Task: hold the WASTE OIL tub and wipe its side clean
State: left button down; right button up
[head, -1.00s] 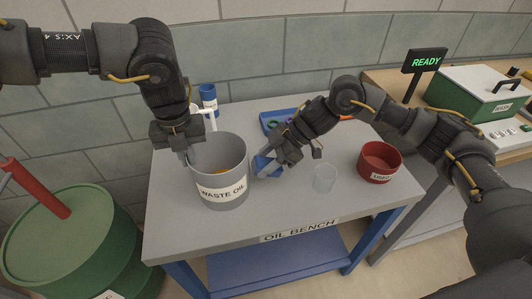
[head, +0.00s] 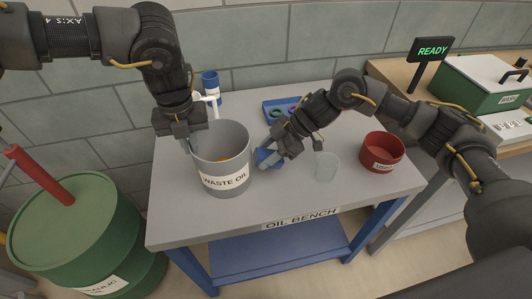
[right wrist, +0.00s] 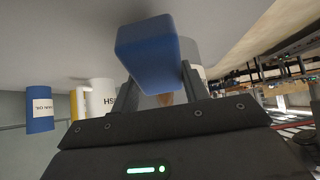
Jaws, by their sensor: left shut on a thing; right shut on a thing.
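The grey WASTE OIL tub (head: 222,183) stands upright on the bench, with something orange inside. My left gripper (head: 192,146) is shut on the tub's left rim. My right gripper (head: 273,151) is shut on a blue block-shaped wiper (head: 265,160), just right of the tub. The wiper (right wrist: 150,52) fills the space in front of the jaws in the right wrist view. I cannot tell whether it touches the tub wall. The tub side facing the wiper is hidden, and no dirt is discernible.
On the OIL BENCH (head: 210,228), a clear cup (head: 327,167) and a red bowl (head: 381,152) stand to the right. The bench front is clear.

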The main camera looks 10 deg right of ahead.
jog(key=shift+a, duration=0.3)
jog(key=shift+r, duration=0.1)
jog(key=shift+d+r, duration=0.15)
jog(key=shift+r, duration=0.55)
jog(key=shift+r, duration=0.1)
jog(key=shift+r, duration=0.7)
jog(key=shift+r, duration=0.1)
jog(key=shift+r, duration=0.75)
jog(key=shift+r, duration=0.1)
